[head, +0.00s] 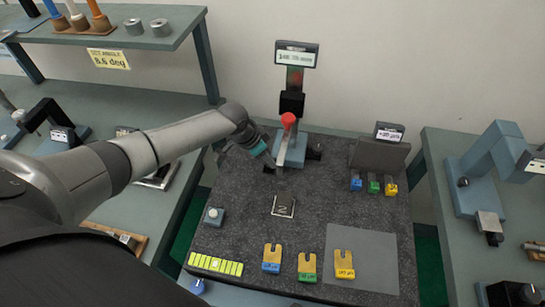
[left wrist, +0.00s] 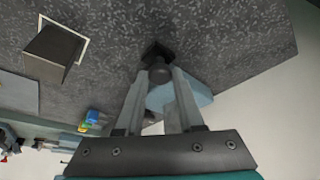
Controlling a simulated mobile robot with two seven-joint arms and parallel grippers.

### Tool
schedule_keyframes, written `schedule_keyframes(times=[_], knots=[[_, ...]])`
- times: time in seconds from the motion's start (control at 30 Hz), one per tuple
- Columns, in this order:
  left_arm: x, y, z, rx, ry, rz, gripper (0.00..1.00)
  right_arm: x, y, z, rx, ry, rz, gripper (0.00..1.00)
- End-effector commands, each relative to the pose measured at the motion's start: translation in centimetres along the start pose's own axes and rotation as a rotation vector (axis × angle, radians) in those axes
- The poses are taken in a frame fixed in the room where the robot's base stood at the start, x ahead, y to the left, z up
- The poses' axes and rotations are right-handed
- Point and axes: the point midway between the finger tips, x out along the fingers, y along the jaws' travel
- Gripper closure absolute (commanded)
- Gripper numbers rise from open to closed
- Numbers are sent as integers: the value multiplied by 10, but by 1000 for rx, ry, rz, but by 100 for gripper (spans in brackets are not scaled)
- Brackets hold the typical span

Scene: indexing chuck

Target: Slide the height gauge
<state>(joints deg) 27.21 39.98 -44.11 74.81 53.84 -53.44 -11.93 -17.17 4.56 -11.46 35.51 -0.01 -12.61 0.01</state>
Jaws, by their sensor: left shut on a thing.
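The height gauge (head: 290,100) stands upright at the back of the dark granite plate, with a display on top, a red knob and a blue-grey base (head: 292,154). My left gripper (head: 268,163) is low at the left side of this base. In the left wrist view my left gripper (left wrist: 160,85) has its fingers closed on a dark round knob (left wrist: 159,71), with a dark block just beyond it. The gauge's blue-grey base (left wrist: 188,97) shows behind the fingers. My right gripper is in neither view.
Yellow-topped blocks (head: 306,266) line the front edge beside a grey mat (head: 375,250). Small coloured blocks (head: 373,186) stand at the right by a grey stand (head: 380,154). A small button box (head: 213,216) is at the left.

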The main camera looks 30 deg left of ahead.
Motion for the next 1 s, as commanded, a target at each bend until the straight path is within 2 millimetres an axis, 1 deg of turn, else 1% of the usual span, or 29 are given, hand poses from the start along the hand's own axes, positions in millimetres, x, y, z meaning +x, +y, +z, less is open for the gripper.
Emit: schedule_keyframes(times=[0.03,0.1,0.2,0.3,0.47,0.77,0.8,1.0], knots=[[-5,-16,15,-6,-13,-13,100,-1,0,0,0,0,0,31],[-11,-31,29,-8,-15,-15,100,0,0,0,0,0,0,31],[-18,-51,48,-6,-14,-15,100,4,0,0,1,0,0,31],[-23,-66,62,-5,-14,-14,100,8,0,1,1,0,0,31],[-29,-76,72,-2,-10,-11,100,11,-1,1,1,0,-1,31],[-30,-79,73,-1,-13,-13,100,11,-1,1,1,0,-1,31],[-31,-79,73,-1,-13,-14,61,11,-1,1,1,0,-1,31],[-30,-78,72,-1,-11,-12,39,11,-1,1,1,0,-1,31]])
